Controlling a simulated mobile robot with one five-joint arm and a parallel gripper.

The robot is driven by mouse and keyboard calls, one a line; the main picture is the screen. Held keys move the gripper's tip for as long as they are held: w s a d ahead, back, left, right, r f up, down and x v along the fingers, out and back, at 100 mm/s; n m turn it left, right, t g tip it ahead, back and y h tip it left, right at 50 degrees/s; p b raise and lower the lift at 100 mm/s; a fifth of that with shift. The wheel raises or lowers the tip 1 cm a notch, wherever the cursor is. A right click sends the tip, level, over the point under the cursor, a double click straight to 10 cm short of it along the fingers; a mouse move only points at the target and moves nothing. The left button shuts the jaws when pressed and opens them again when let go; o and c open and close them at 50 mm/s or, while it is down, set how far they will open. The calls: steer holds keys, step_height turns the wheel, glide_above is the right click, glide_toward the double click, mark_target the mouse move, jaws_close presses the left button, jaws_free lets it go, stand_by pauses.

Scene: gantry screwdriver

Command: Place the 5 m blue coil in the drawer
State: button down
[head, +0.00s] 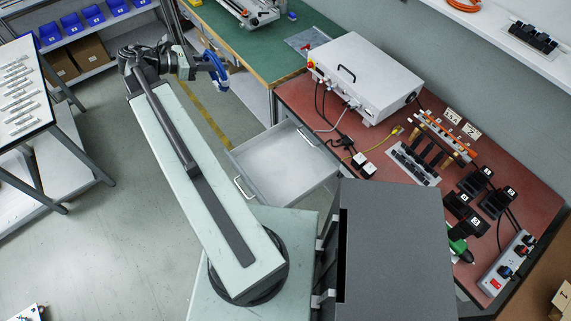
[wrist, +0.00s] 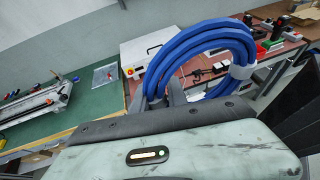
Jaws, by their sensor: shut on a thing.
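The blue coil (head: 217,72) is held at the end of my arm at upper left in the head view. It also shows large in the wrist view (wrist: 184,50), bound with a pale wrap. My gripper (head: 203,66) is shut on the coil, high over the floor and to the left of the green bench. The fingers are mostly hidden by the coil in the wrist view. The drawer (head: 285,168) is pulled open below the red bench, with its front handle to the left. Its light grey floor looks empty. The coil is well apart from the drawer, up and left of it.
The red bench (head: 352,120) carries a white box (head: 362,75), cables, a rack, several black chargers and a power strip (head: 507,263). The green bench (head: 245,45) adjoins it. A shelf with blue bins (head: 93,16) is at upper left. Open floor (head: 115,230) lies left of my arm.

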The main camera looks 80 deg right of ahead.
steer(key=b, duration=4.9)
glide_above(281, 159)
step_height(281, 159, down, 50)
steer(key=r, duration=0.1)
step_height(281, 159, down, 11)
steer(key=b, duration=1.1)
steer(key=shift+s+d, duration=0.1)
steer(key=shift+r, duration=0.2)
steer(key=c, duration=1.7)
jaws_free()
steer(key=shift+f, duration=0.2)
steer(key=shift+c, duration=0.2)
steer(key=o, duration=0.4)
